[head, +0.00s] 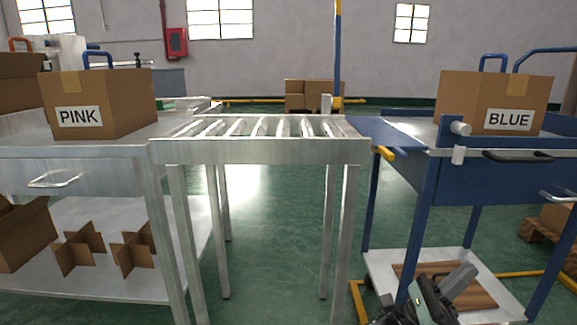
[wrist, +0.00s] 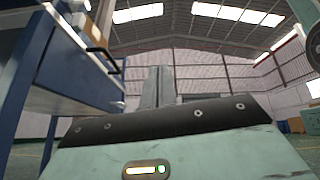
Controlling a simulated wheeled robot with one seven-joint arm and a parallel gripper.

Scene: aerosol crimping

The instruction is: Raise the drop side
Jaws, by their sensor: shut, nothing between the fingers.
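The blue cart (head: 470,165) stands at the right in the head view. A flat blue panel (head: 392,133) at its left end lies about level and reaches toward the roller table; I take it to be the drop side, lowered. A black handle (head: 517,156) is on the cart's front face; it also shows in the wrist view (wrist: 107,64). My gripper (head: 466,275) is low in front of the cart, below the panel and apart from it. Its grey fingers (wrist: 158,85) are shut and empty in the wrist view.
The roller table (head: 260,150) stands left of the panel. A BLUE box (head: 495,100) sits on the blue cart, a PINK box (head: 100,100) on the left bench. The cart's lower shelf (head: 385,265) is near my gripper. Floor under the roller table is clear.

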